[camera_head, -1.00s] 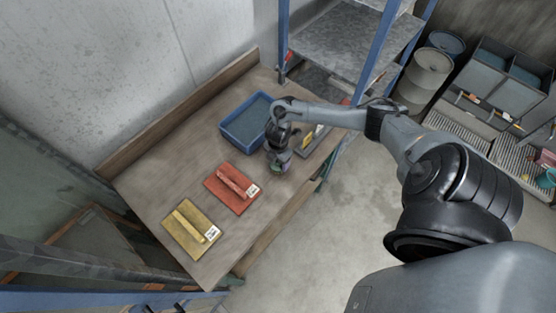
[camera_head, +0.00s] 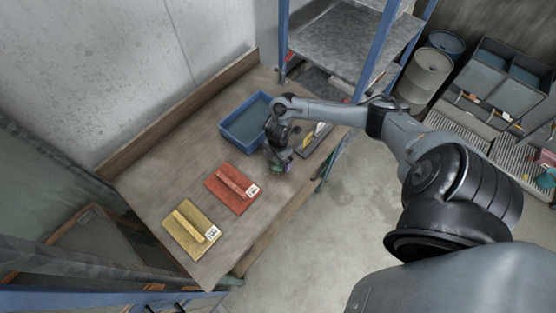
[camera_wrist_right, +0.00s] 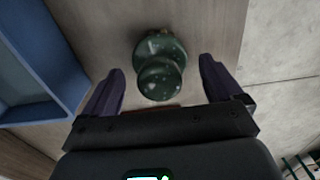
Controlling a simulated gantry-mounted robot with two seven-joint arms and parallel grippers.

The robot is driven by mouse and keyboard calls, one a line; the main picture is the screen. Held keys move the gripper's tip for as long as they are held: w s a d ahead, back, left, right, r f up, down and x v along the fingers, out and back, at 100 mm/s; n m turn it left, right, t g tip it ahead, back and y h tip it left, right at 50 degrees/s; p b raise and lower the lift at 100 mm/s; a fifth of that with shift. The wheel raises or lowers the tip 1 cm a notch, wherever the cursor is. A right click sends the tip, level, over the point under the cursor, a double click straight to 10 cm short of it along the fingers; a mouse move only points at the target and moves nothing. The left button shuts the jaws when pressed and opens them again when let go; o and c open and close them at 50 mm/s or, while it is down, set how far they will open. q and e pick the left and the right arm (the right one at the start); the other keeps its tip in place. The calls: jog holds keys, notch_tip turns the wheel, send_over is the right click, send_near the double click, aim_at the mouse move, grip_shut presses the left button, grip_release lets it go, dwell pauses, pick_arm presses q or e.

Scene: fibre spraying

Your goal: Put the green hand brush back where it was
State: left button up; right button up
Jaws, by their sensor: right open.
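A dark green, round, knobbed object, which looks like the green hand brush (camera_wrist_right: 160,65), stands on the wooden worktable between my right gripper's fingers in the right wrist view. In the head view only a bit of green shows beneath the gripper. My right gripper (camera_wrist_right: 162,82) is open, with its two purple fingers apart on either side of the knob and gaps showing. In the head view the right gripper (camera_head: 280,162) is low over the table, right of the red float. My left gripper is not in view.
A blue tray (camera_head: 228,133) stands behind the gripper. A red float (camera_head: 222,190) and a yellow float (camera_head: 183,235) lie on the worktable (camera_head: 150,185) to the left. A grey tool with a yellow part (camera_head: 318,138) lies to the right. A metal shelf (camera_head: 345,40) rises behind.

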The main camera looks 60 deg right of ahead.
notch_tip(320, 180, up, 9)
jog(key=shift+r+p, duration=0.1)
jog(key=shift+p, duration=0.55)
jog(key=shift+r, duration=0.35)
jog(key=shift+a+r, duration=0.15)
jog(key=w+a+f+m+t+y, duration=0.15)
jog(key=a+t, duration=0.35)
jog(key=a, duration=1.8)
jog(key=s+a+r+m+t, duration=0.1)
jog(key=s+a+r+m, duration=0.1)
jog(key=a+r+m, duration=0.2)
jog(key=s+d+r+m+g, duration=0.1)
jog(key=s+d+r+m, duration=0.1)
jog(key=s+m, duration=0.2)
jog(key=s+d+r+m+g+h, duration=0.1)
jog(key=s+d+m, duration=0.1)
jog(key=s+m, duration=0.2)
jog(key=shift+s+d+r, duration=0.2)
jog(key=shift+s+r, duration=0.15)
jog(key=shift+s, duration=0.8)
